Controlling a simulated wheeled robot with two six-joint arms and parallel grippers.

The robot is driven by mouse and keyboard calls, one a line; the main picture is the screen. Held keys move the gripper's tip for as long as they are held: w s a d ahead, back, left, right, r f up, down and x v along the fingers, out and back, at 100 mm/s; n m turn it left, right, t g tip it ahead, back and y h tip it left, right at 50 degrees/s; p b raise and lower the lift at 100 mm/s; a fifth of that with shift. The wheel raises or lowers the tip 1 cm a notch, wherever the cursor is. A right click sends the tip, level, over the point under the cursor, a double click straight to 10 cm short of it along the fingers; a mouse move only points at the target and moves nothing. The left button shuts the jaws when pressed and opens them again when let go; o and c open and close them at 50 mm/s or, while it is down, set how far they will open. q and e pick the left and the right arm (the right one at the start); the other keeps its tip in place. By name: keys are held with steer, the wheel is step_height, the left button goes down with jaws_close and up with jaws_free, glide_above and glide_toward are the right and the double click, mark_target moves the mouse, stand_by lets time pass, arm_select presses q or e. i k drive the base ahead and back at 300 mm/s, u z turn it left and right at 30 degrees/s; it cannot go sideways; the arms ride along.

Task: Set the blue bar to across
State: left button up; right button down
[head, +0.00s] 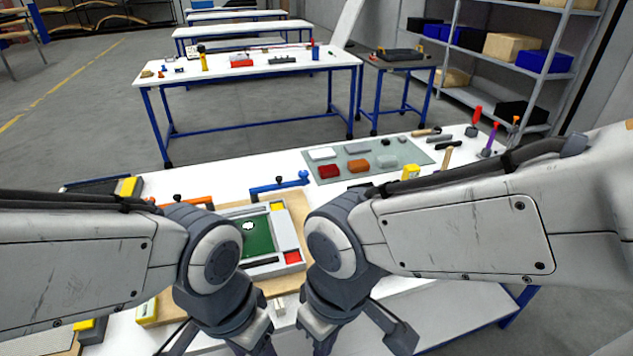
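The blue bar (268,188) is beyond the wooden board, near the far edge of the white table. It runs roughly left to right in the head view, its right end slightly farther back, with a dark knob near its middle and a raised blue right end. My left gripper (255,346) and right gripper (322,346) are low in the view, side by side, well on the near side of the bar and apart from it. Their fingertips are cut off by the bottom edge, so their opening and anything between them are hidden.
A framed panel with a green field (258,236) lies on the wooden board (298,208), partly hidden by my arms. An orange bar (190,201) is left of the blue bar. A grey-green mat (340,183) with several blocks lies to the right. Upright tools (473,122) stand farther right.

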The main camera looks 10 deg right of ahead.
mark_target(280, 185)
steer(key=z, duration=3.25)
steer(key=k, duration=0.8)
steer(key=u, duration=1.8)
steer(key=i, duration=0.5)
steer(key=u, duration=0.1)
